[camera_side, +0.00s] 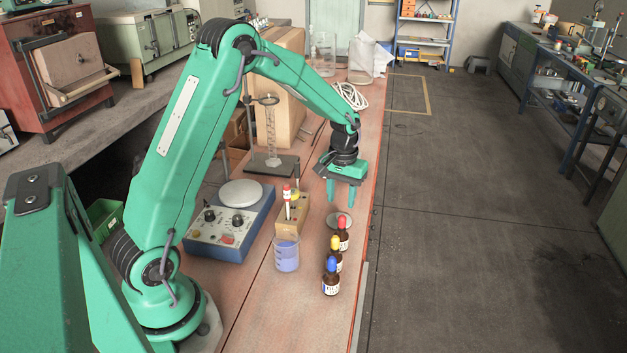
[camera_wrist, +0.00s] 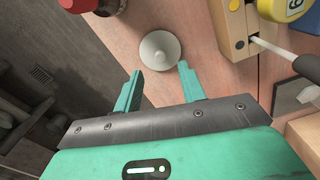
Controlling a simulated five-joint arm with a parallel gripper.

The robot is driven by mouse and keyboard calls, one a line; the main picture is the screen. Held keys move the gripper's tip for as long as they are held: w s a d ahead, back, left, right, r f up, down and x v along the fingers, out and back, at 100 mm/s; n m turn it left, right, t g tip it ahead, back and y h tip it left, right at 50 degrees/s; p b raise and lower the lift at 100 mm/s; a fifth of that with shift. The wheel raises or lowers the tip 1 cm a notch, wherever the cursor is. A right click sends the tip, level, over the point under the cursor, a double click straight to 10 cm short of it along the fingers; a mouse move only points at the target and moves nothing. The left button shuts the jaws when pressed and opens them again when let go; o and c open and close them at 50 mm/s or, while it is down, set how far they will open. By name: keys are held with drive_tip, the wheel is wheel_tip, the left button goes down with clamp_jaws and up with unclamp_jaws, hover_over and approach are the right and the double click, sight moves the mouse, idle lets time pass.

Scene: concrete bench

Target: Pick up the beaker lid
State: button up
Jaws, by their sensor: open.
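The beaker lid (camera_side: 338,218) is a pale grey disc lying on the bench just behind the red-capped bottle. In the wrist view the lid (camera_wrist: 160,50) shows a small central knob and sits just beyond the fingertips, roughly centred between them. My gripper (camera_side: 344,198) points down above and slightly behind the lid, with its two fingers apart and nothing between them. The gripper (camera_wrist: 159,73) is also open in the wrist view. A glass beaker (camera_side: 287,255) with blue liquid stands to the left of the lid, without a cover.
Several dropper bottles stand in front of the lid: red-capped (camera_side: 343,234), yellow-capped (camera_side: 336,253) and blue-capped (camera_side: 331,278). A hotplate (camera_side: 229,236) is farther left. The bench's right edge is close.

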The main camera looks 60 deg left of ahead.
drive_tip(key=shift+f, duration=2.45)
clamp_jaws()
